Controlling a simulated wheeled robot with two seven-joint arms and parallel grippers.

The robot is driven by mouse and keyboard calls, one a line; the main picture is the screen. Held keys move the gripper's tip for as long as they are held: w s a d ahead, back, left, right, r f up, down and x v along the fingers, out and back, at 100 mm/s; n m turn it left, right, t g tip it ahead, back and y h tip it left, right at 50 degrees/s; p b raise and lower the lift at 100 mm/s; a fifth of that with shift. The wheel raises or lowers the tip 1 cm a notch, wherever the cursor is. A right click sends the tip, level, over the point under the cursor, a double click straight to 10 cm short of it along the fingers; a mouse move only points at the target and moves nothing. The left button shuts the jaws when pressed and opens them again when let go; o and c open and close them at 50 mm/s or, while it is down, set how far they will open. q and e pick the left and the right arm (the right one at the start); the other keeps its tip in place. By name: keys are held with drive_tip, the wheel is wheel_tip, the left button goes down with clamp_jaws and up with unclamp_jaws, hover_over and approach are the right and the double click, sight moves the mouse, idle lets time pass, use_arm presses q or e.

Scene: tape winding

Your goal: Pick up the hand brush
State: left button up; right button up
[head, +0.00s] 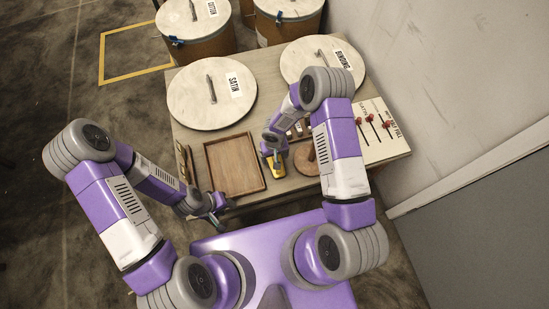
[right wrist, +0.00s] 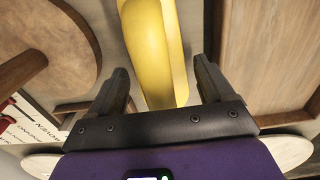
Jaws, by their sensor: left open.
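A long, smooth yellow object (head: 276,168), which looks like the hand brush, lies on the table between the wooden tray and a round wooden piece. In the right wrist view the yellow object (right wrist: 157,50) runs between the fingers of my right gripper (right wrist: 162,82). The fingers stand apart on either side of it with small gaps, and I see no clear grip. In the head view my right gripper (head: 274,152) is just over the object and partly hides it; no bristles show. My left gripper (head: 210,212) is open and empty by the table's front left edge.
A shallow wooden tray (head: 234,166) lies left of the yellow object. The round wooden piece (head: 309,158) lies close on its right. Round lids marked SATIN (head: 205,105) and BINDING (head: 312,57) are behind. A panel with red knobs (head: 385,142) is at right.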

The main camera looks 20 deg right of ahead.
drive_tip(key=c, duration=0.9)
wheel_tip(320, 180, up, 10)
drive_tip(key=p, duration=0.3)
